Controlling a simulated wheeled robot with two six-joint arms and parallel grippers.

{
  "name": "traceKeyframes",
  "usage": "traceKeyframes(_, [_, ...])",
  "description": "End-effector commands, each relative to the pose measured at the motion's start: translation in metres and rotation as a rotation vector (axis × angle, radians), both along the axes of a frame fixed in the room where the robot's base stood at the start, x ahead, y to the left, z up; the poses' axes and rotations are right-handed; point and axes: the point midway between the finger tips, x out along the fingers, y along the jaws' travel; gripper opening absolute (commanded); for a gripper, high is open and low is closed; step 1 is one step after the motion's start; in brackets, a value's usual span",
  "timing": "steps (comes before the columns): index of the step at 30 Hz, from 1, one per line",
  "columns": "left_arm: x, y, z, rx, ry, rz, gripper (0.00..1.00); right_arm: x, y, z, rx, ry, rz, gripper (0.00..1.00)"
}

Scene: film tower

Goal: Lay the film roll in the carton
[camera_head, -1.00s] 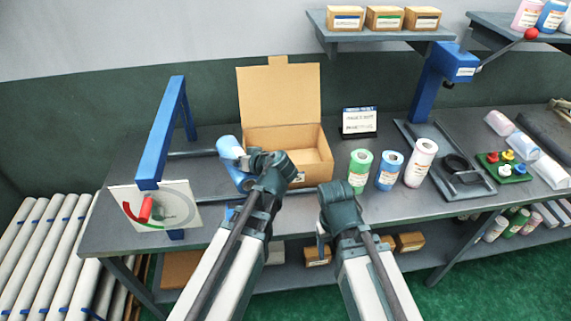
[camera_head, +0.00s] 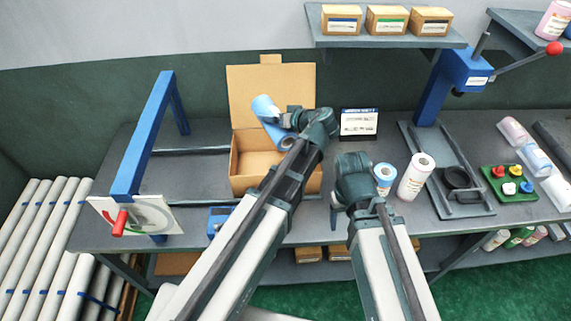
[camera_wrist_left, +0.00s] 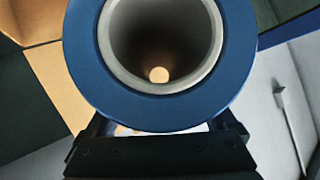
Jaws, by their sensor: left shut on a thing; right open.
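The blue film roll (camera_head: 265,107) is tilted in the air over the open carton (camera_head: 247,163). My left gripper (camera_head: 288,120) is shut on the roll; its tips are partly hidden by the wrist and roll. In the left wrist view the roll's blue end (camera_wrist_left: 82,50) with its hollow grey core fills the top middle, right above the gripper (camera_wrist_left: 160,135). The carton stands on the bench with its lid up at the back; my left arm covers its front right part. My right gripper (camera_head: 335,213) is open and empty, low in front of the bench rolls.
A sign (camera_head: 359,123) stands right of the carton. A blue frame (camera_head: 146,135) stands at left, and a blue press (camera_head: 463,70) at right. A shelf (camera_head: 385,40) hangs above.

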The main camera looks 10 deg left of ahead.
Motion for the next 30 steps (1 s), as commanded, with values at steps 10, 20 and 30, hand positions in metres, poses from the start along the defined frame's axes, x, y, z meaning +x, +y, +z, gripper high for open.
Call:
traceKeyframes(10, [0.0, 0.001, -0.01, 0.002, -0.001, 0.0, 0.0, 0.0, 0.0, -0.01, 0.0, 0.0, 0.0, 0.69])
traceKeyframes(20, [0.0, 0.001, -0.056, 0.002, -0.001, 0.0, 0.0, -0.001, 0.0, -0.056, 0.0, 0.0, -0.001, 0.69])
traceKeyframes(30, [0.0, 0.001, -0.065, 0.002, -0.001, 0.0, 0.0, -0.001, 0.0, -0.065, 0.0, 0.0, -0.001, 0.69])
